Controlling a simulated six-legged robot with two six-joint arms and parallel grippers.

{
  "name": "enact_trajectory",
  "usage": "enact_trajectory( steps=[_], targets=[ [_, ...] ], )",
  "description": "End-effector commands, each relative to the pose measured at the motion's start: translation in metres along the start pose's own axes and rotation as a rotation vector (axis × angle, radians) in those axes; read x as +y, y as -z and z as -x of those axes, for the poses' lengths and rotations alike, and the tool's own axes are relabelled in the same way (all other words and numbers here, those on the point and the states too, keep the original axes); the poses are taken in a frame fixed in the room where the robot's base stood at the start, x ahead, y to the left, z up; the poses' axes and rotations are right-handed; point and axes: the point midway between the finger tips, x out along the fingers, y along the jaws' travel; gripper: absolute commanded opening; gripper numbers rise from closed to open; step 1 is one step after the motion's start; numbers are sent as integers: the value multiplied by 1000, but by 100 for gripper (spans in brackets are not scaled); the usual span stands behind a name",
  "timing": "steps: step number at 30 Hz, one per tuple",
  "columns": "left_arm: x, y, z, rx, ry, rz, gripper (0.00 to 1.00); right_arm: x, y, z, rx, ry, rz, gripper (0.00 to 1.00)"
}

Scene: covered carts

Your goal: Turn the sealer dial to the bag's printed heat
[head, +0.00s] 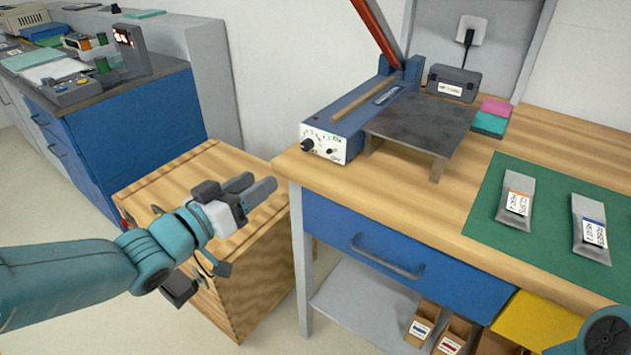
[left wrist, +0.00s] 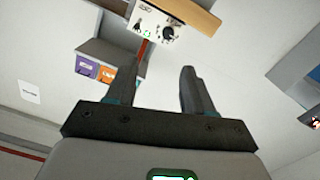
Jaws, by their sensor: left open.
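The blue bag sealer (head: 358,108) stands on the wooden bench, its red lever raised. Its white front panel carries a black dial (head: 307,145) at the left and a smaller knob at the right. In the left wrist view the dial (left wrist: 168,32) shows beyond the fingers, upside down; its scale is too small to read. Two grey bags with printed labels, the left bag (head: 516,197) and the right bag (head: 590,226), lie on a green mat; their print is not legible. My left gripper (head: 257,186) is open and empty, left of the panel and apart from it. My right gripper is out of view.
A dark metal stand (head: 420,125) is beside the sealer. A wooden crate (head: 240,270) is below my left gripper. The bench's front edge and blue drawer (head: 375,245) lie to the right. Small boxes (head: 422,325) sit on the lower shelf.

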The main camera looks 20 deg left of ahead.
Motion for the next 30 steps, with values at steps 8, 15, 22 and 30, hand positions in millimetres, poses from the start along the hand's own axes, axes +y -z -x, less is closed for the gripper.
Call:
enact_trajectory(
  steps=[8,15,22,30],
  targets=[
    [-16,-11,11,41,18,-26,52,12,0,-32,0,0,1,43],
    [-15,-10,-30,39,13,-24,52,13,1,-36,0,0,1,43],
    [-13,-8,-88,39,13,-23,52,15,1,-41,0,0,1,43],
    [-12,-6,-140,39,15,-24,52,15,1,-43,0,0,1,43]
  ],
)
